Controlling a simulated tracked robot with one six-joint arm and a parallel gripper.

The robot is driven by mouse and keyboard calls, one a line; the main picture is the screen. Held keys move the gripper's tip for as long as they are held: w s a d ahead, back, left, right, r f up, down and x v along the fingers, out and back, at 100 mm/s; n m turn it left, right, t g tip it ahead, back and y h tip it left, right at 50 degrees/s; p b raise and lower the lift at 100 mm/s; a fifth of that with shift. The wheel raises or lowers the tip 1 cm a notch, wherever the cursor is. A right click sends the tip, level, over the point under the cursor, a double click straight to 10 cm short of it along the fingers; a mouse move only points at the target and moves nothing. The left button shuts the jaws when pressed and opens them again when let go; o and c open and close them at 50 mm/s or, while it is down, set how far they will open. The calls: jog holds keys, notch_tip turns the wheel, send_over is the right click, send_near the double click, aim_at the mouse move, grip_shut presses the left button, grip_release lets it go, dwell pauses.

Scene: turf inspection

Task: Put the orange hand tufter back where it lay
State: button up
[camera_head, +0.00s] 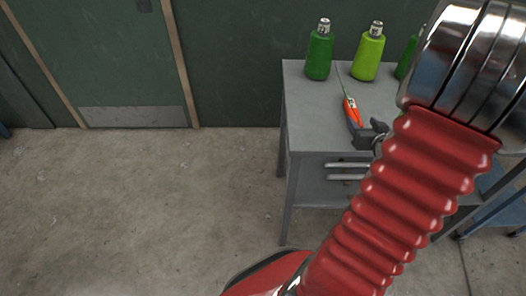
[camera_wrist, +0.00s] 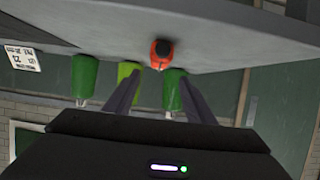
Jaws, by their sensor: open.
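The orange hand tufter (camera_head: 352,110) lies on the grey table, its thin metal shaft pointing toward the bottles at the back. In the wrist view the tufter (camera_wrist: 160,50) shows end-on, orange with a dark end, lined up with the gap between my fingers. My gripper (camera_wrist: 159,76) is open and empty, its two dark fingers spread. In the head view my gripper (camera_head: 368,130) is at the tufter's near end, low over the table. My red arm hides part of the table; whether the fingers touch the tufter I cannot tell.
On the grey table (camera_head: 308,108) stand a dark green bottle (camera_head: 319,55), a lime bottle (camera_head: 368,55) and another green bottle (camera_head: 406,62), partly hidden by my arm. The concrete floor (camera_head: 130,210) at left is clear.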

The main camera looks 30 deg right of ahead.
jog(key=w+a+r+n+g, duration=0.1)
jog(key=w+a+r, duration=0.15)
jog(key=a, duration=0.35)
jog(key=w+a+r+g+y, duration=0.1)
jog(key=w+a+r, duration=0.1)
jog(key=a+r, duration=0.35)
jog(key=w+a+r+n+g, duration=0.1)
jog(key=w+a+r, duration=0.1)
jog(key=a, duration=0.6)
jog(key=s+a+r+n+g+y, duration=0.1)
jog(key=s+a+y, duration=0.1)
jog(key=a, duration=0.6)
jog(key=s+a+n+g+y, duration=0.1)
jog(key=s+a+y, duration=0.1)
jog(key=s+a, duration=0.3)
jog(key=s+a+r+n+y, duration=0.1)
jog(key=s+a, duration=0.3)
jog(key=a, duration=0.7)
jog(key=shift+r+n+g+y, duration=0.35)
jog(key=shift+n+g+y, duration=0.05)
jog(key=shift+n+y, duration=0.1)
